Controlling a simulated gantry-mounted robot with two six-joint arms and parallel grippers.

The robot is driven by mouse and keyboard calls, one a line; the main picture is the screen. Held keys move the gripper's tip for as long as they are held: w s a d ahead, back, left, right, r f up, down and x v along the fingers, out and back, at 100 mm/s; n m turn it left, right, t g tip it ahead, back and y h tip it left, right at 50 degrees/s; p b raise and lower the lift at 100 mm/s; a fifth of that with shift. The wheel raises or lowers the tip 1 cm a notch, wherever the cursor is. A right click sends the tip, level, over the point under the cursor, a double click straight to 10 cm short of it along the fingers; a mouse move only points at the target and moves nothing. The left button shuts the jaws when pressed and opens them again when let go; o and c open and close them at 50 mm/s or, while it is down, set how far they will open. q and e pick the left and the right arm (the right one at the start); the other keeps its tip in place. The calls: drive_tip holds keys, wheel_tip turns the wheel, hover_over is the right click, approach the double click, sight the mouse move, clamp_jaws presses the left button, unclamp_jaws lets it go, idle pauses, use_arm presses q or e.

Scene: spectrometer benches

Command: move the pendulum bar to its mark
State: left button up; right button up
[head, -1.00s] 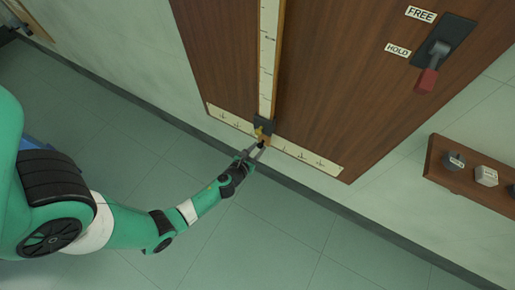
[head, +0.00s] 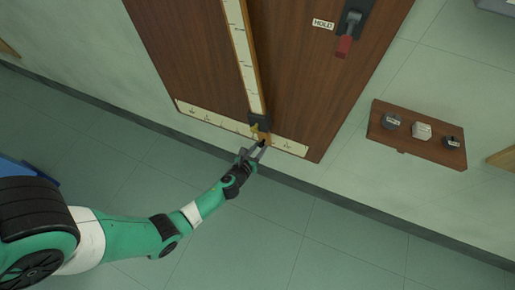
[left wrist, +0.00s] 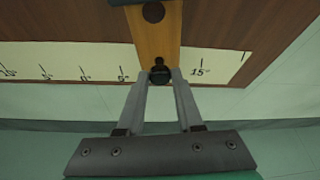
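The pendulum bar (head: 241,55) is a long wooden bar with a pale ruled face on a brown board. It hangs tilted, its lower end to the right along a pale angle scale (head: 215,120). A black knob (left wrist: 160,75) sits at the bar's bottom. My left gripper (head: 261,147) has its fingers closed on both sides of this knob. My right gripper is out of view.
The floor below the board is clear.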

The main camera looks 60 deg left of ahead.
use_arm(q)
drive_tip(key=o, duration=0.4)
drive_tip(key=shift+s+d+r, duration=0.15)
drive_tip(key=shift+s, duration=0.1)
drive_tip(key=shift+p+v, duration=2.05)
drive_tip(key=shift+v, duration=3.5)
